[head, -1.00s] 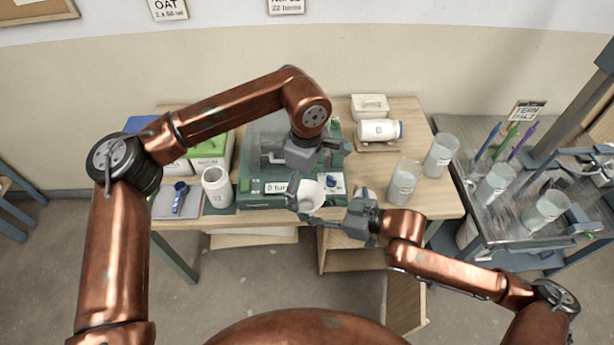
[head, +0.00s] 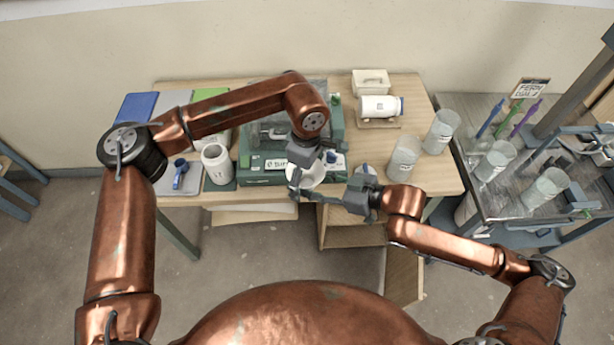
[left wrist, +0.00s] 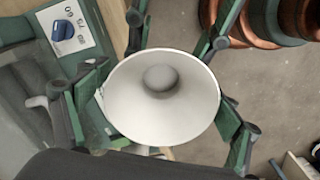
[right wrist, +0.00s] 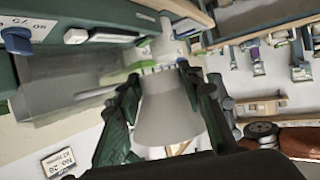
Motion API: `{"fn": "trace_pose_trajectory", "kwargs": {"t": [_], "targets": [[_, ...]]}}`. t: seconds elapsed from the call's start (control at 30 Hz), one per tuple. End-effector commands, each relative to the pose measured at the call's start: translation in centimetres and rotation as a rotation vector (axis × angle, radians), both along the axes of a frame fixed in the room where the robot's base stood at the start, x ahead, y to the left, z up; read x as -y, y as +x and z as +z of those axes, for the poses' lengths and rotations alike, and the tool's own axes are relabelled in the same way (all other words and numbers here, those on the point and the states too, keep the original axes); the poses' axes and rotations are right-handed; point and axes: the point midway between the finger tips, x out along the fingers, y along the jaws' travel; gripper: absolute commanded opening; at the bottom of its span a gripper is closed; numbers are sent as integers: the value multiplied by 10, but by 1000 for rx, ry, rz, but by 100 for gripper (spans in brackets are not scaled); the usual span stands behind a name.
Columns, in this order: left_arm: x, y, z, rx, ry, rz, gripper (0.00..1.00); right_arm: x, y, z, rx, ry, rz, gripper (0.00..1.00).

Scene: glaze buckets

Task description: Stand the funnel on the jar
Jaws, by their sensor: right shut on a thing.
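The white funnel (head: 308,177) is held in the air in front of the table's near edge. My right gripper (head: 322,190) is shut on it from the right; its fingers flank the cone (right wrist: 168,108) in the right wrist view. My left gripper (head: 300,178) is open above and around the funnel. In the left wrist view I look into the funnel's wide mouth (left wrist: 160,98), with left fingers apart at its sides. The white jar (head: 216,164), mouth up, stands left of the grippers on a dark green mat (head: 222,186).
A blue scoop (head: 180,174) lies left of the jar. Clear beakers (head: 403,158) stand on the right, and a white bottle (head: 378,107) lies at the back right.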

Motion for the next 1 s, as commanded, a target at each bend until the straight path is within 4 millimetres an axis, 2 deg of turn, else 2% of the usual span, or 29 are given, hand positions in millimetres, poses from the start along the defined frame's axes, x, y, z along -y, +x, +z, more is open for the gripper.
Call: {"fn": "trace_pose_trajectory", "kwargs": {"t": [0.07, 0.53, 0.73, 0.77, 1.0], "targets": [[0, 0, 0, 0, 0, 0, 77, 0, 0, 0, 0, 0, 0, 11], [0, 0, 0, 1, 0, 0, 45, -1, -1, 1, 1, 2, 2, 11], [0, 1, 0, 2, -1, 0, 43, -1, -1, 1, 1, 3, 3, 11], [0, 1, 0, 3, -1, 0, 43, -1, -1, 1, 2, 4, 3, 38], [0, 1, 0, 3, -1, 1, 43, -2, -1, 2, 2, 5, 4, 54]]}}
